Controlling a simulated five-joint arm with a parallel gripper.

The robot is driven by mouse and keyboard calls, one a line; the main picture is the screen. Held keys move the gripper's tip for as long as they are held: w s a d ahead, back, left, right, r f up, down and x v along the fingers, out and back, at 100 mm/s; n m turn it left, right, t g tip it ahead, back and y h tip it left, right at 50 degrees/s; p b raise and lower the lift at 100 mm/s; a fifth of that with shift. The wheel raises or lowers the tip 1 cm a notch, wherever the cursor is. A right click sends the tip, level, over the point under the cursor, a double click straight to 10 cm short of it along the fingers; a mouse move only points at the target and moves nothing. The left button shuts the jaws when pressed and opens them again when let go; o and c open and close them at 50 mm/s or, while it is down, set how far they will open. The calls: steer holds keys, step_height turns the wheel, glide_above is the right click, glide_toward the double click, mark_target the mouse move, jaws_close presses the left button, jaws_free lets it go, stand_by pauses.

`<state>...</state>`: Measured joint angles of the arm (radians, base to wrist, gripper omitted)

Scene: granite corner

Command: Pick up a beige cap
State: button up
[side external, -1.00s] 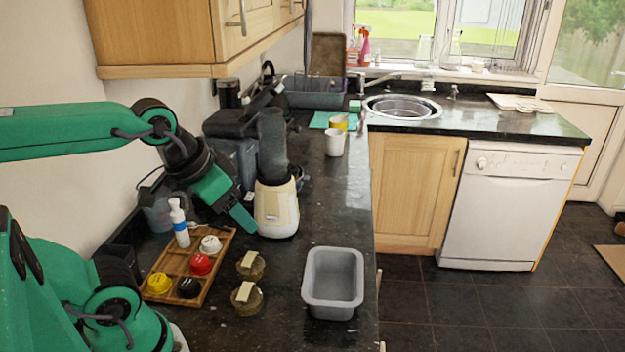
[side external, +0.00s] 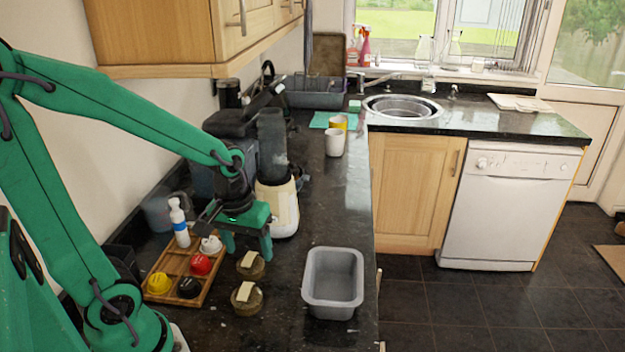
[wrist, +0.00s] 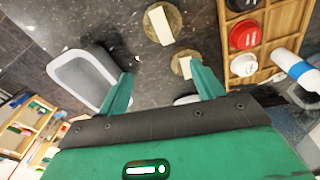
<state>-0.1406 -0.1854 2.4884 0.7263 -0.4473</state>
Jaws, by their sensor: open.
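The off-white to beige cap (side external: 210,245) sits at the far end of the wooden tray (side external: 208,278), behind a red cap (side external: 201,264). The pale cap also shows at the right of the wrist view (wrist: 244,65), near a red cap and a black cap. My gripper (side external: 247,250) points down, open and empty, to the right of the pale cap and above the counter near the far round brown piece (side external: 251,264). In the wrist view the open jaws (wrist: 162,85) have the pale cap off to their right, not between them.
The tray also holds a yellow cap (side external: 159,283), a black cap (side external: 189,288) and a blue-and-white bottle (side external: 180,226). A nearer round brown piece (side external: 246,302) bears a cream block. A blender (side external: 277,205) stands close behind my gripper. A grey tub (side external: 333,312) sits to the right.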

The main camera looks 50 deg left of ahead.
steer(key=n+g, duration=0.1)
steer(key=n, duration=0.1)
glide_above(249, 284)
steer(key=shift+w+a+f, duration=0.1)
steer(key=shift+a+f, duration=0.05)
steer(key=shift+f, duration=0.9)
steer(key=shift+a+f, duration=0.1)
steer(key=shift+f, duration=0.95)
steer(key=shift+f, duration=1.3)
steer(key=shift+f, duration=0.1)
steer(key=shift+f, duration=2.5)
steer(key=shift+c, duration=0.2)
steer(key=c, duration=0.7)
